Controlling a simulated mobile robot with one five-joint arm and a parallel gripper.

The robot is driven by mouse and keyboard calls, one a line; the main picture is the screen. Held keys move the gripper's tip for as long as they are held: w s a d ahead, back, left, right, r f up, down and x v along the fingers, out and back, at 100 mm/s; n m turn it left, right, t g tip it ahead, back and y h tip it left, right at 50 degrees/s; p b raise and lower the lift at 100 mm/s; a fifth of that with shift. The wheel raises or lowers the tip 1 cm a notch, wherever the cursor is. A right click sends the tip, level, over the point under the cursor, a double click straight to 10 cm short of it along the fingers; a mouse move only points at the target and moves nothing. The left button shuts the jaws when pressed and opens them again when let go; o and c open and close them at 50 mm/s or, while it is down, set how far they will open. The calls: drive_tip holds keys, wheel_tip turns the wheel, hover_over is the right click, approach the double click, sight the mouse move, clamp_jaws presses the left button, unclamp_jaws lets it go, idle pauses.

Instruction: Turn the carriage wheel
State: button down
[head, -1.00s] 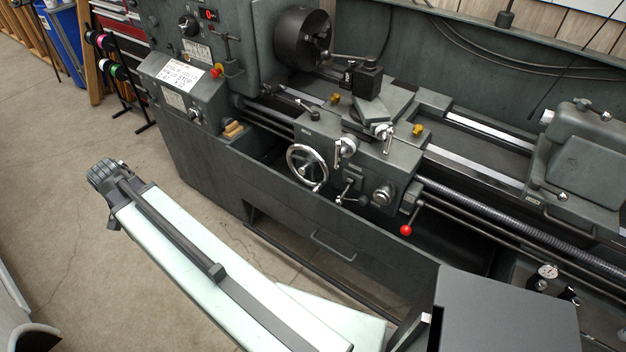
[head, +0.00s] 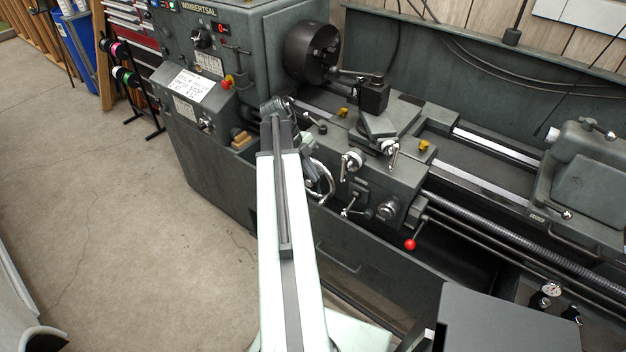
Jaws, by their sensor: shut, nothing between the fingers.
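The carriage wheel (head: 329,180) is a chrome handwheel on the front of the lathe's grey carriage apron. Its right part shows; my pale arm covers its left part. My gripper (head: 276,105) is the dark end of the arm, above and left of the wheel in the picture. It looks shut and empty, but the fingers are small and hard to make out. I cannot tell whether any part of my arm touches the wheel.
Levers and knobs sit right of the wheel, with a red-knobbed lever (head: 410,244) lower right. The chuck (head: 312,52) and tool post (head: 374,95) are behind. The tailstock (head: 590,165) stands at right. Open floor (head: 150,240) lies at left.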

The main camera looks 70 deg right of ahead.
drive_tip(key=b, duration=0.7)
hover_over(323, 201)
drive_tip(key=a, duration=0.2)
wheel_tip(323, 201, down, 8)
drive_tip(key=shift+w+d+f+b, duration=0.1)
drive_tip(key=shift+d+f+b, duration=0.2)
drive_tip(key=shift+f+b, duration=0.3)
drive_tip(key=shift+w+d+f+b, duration=0.1)
drive_tip(key=shift+d+f+b, duration=0.2)
drive_tip(key=shift+f+b, duration=0.3)
drive_tip(key=shift+w+d+f+b, duration=0.15)
drive_tip(key=shift+w+f+b, duration=0.05)
drive_tip(key=shift+f+b, duration=0.15)
drive_tip(key=shift+r, duration=0.1)
drive_tip(key=shift+f+t, duration=0.3)
drive_tip(key=shift+f, duration=0.3)
drive_tip(key=shift+d, duration=0.1)
